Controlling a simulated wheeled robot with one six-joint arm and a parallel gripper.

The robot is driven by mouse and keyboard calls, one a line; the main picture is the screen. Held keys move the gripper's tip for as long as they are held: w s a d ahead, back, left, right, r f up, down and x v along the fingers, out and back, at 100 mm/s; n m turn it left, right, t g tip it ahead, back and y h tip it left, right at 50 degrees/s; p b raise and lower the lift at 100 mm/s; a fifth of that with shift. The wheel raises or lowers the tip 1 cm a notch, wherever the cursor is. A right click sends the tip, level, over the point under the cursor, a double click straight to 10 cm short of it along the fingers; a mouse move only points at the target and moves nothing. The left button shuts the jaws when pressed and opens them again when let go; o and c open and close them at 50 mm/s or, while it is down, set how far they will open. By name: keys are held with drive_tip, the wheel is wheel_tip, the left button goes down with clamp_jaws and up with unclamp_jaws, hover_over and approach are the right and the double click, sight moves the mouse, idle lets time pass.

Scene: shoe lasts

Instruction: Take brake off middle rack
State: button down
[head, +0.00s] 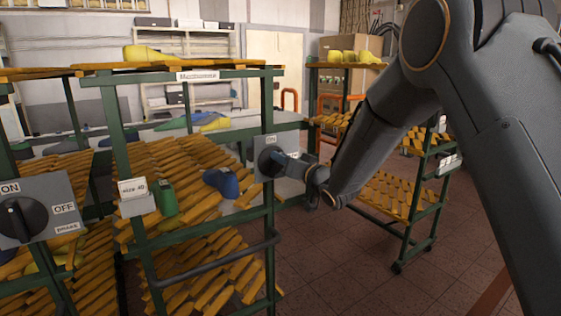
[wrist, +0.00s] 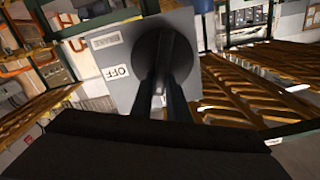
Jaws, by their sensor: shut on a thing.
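The middle rack (head: 268,185) is a green frame with yellow slatted shelves and a "size 40" card. On its right post is a grey brake box (head: 281,144) with an "ON" label at its top and a dark round knob (head: 270,161). My gripper (head: 281,160) reaches in from the right and is shut on the knob's grip. In the wrist view the two dark fingers (wrist: 167,95) close on the black knob (wrist: 158,42). The box face (wrist: 112,70) shows an upside-down "OFF" label there. The fingers partly hide the knob, so its exact setting is hard to tell.
The left rack's brake box (head: 42,207), with "ON", "OFF" and a black knob, is at the lower left. A blue shoe last (head: 221,182) and a green last (head: 165,198) lie on the middle rack. Another rack (head: 420,190) stands right, behind my arm. Tiled floor (head: 335,265) is clear between.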

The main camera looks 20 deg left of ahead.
drive_tip(key=shift+w+d+f+m, duration=0.2)
drive_tip(key=shift+f+m, duration=0.2)
drive_tip(key=shift+m, duration=1.85)
drive_tip(key=shift+w+d+f+m, duration=0.2)
drive_tip(key=shift+f+m, duration=0.2)
drive_tip(key=shift+m, duration=1.9)
drive_tip(key=shift+w+d+f+m, duration=0.2)
drive_tip(key=shift+f+m, duration=0.2)
drive_tip(key=shift+m, duration=1.85)
drive_tip(key=c, duration=1.7)
unclamp_jaws()
drive_tip(key=shift+b, duration=0.3)
drive_tip(key=b+v, duration=0.2)
drive_tip(key=v, duration=0.5)
drive_tip(key=shift+s+d, duration=0.25)
drive_tip(key=shift+s, duration=0.05)
